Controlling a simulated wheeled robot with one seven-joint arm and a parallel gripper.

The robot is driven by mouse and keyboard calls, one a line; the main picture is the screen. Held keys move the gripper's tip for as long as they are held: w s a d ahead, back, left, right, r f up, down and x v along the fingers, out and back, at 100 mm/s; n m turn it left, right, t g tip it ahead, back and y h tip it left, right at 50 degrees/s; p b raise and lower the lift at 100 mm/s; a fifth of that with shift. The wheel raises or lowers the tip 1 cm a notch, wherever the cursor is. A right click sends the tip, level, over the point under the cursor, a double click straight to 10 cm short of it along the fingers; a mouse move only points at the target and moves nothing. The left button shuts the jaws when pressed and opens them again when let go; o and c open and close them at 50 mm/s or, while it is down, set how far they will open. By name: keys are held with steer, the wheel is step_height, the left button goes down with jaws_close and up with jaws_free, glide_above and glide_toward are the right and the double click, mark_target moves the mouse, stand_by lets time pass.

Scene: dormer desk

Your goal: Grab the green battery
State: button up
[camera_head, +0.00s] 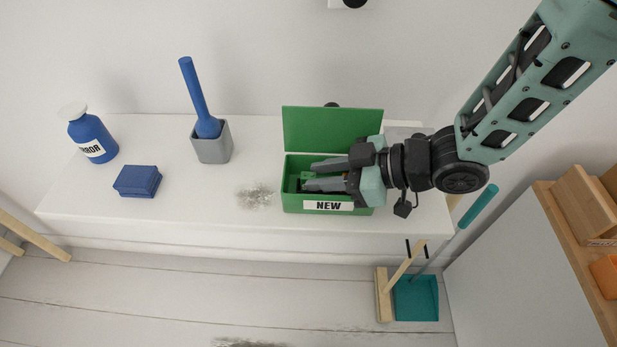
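A green box (290,204) with a white "NEW" label stands on the white desk, its lid (332,130) raised at the back. My gripper (307,176) reaches into the box from the right, pointing left. Its two grey fingers are apart, one behind the other. A small green shape (308,175) shows between the fingertips inside the box. It may be the green battery, but it is too small and covered to be sure. I see no clear contact with the fingers. Dark contents also show in the box, and the fingers and wrist hide much of its right side.
A blue "ROR"-labelled bottle (93,140), a blue block (137,181) and a grey holder (212,146) with a blue-handled tool (195,90) stand on the desk (180,215). A grey dust patch (255,195) lies left of the box. A teal dustpan (416,298) is on the floor.

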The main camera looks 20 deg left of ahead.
steer(key=shift+a+f, duration=0.15)
steer(key=shift+a, duration=0.15)
jaws_close()
